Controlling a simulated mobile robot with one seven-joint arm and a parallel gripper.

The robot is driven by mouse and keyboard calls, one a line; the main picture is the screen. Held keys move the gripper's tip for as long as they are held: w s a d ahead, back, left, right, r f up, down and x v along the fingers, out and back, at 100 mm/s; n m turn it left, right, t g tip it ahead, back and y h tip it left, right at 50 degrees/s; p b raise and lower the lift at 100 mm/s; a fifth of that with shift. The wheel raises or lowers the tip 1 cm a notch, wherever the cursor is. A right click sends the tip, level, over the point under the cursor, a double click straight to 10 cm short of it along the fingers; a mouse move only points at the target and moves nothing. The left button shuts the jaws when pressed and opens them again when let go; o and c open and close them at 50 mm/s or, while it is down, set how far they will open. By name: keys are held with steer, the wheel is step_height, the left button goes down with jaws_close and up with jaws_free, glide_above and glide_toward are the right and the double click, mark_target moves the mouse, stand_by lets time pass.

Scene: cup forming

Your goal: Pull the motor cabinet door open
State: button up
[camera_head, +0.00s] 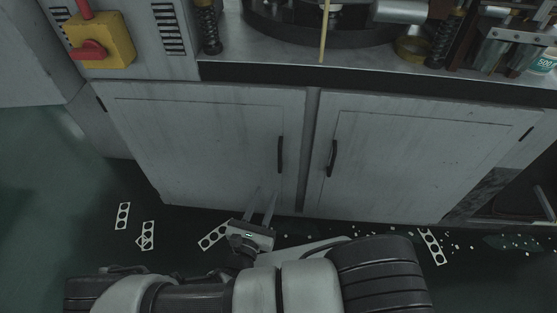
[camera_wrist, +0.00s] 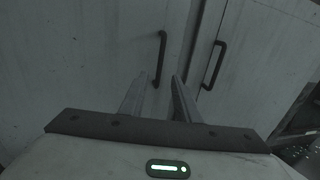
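The motor cabinet has two grey doors, a left door (camera_head: 205,150) and a right door (camera_head: 400,165), both closed, with a narrow post between them. The left door has a black bar handle (camera_head: 280,155) near its right edge. The right door has a black handle (camera_head: 332,158) near its left edge. Both the left handle (camera_wrist: 161,58) and right handle (camera_wrist: 213,65) show in the wrist view. My gripper (camera_head: 263,205) is low in front of the left door, below its handle. Its two fingers (camera_wrist: 158,92) are apart with nothing between them, and the handles are beyond the fingertips.
A yellow box with a red switch (camera_head: 92,50) is at the upper left. A machine top with a dark round base (camera_head: 300,30) and springs sits above the doors. Punched metal strips (camera_head: 122,216) and small scraps (camera_head: 455,240) lie on the dark floor.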

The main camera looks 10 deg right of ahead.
mark_target(279, 161)
steer(key=b+x, duration=0.2)
steer(key=x, duration=1.3)
steer(key=shift+w+d, duration=0.1)
steer(key=shift+d, duration=0.05)
steer(key=shift+c, duration=0.2)
jaws_close()
